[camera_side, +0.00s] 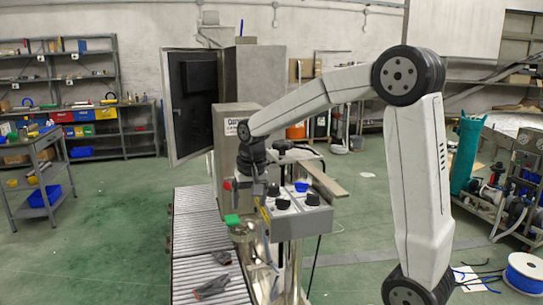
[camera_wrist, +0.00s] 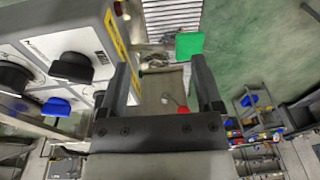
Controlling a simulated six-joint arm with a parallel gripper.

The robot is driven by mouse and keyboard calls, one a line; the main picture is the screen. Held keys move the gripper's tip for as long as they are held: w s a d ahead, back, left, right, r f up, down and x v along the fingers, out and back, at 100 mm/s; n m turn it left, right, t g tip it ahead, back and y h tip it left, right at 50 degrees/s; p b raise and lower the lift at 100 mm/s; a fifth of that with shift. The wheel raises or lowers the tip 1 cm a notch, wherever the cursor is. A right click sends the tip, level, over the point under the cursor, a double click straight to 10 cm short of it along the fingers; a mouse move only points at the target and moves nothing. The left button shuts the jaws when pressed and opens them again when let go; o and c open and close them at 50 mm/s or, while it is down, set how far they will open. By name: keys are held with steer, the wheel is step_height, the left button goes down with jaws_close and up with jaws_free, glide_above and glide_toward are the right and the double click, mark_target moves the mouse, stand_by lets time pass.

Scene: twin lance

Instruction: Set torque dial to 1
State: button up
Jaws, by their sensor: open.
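A grey control box (camera_side: 300,222) carries several knobs on its sloped top. Black knobs show at its front (camera_side: 283,204), right (camera_side: 312,199) and back left (camera_side: 274,190), with a blue knob (camera_side: 301,186) at the back. In the wrist view the box's white panel (camera_wrist: 60,25) is at the left, with black knobs (camera_wrist: 72,66) and the blue knob (camera_wrist: 56,106). The labels are too small to read, so I cannot tell which is the torque dial. My gripper (camera_wrist: 160,72) is open and empty, beside the box's yellow-marked edge, with its fingers apart from the knobs.
A roller conveyor (camera_side: 205,235) runs left of the box, with a grey tool-like part (camera_side: 212,287) on it. A green block (camera_side: 232,220) and a red knob-like part (camera_side: 227,186) are close to my gripper. A grey cabinet (camera_side: 226,140) stands behind.

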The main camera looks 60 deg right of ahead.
mark_target(274, 186)
steer(key=d+r+m, duration=0.2)
steer(key=d, duration=0.2)
steer(key=d+r+m+g, duration=0.1)
steer(key=d+r+m, duration=0.1)
steer(key=d, duration=0.2)
steer(key=d+r+m, duration=0.2)
steer(key=d+r, duration=0.1)
steer(key=d, duration=0.1)
steer(key=shift+s, duration=0.2)
steer(key=shift+f, duration=0.1)
steer(key=shift+f, duration=3.75)
jaws_close()
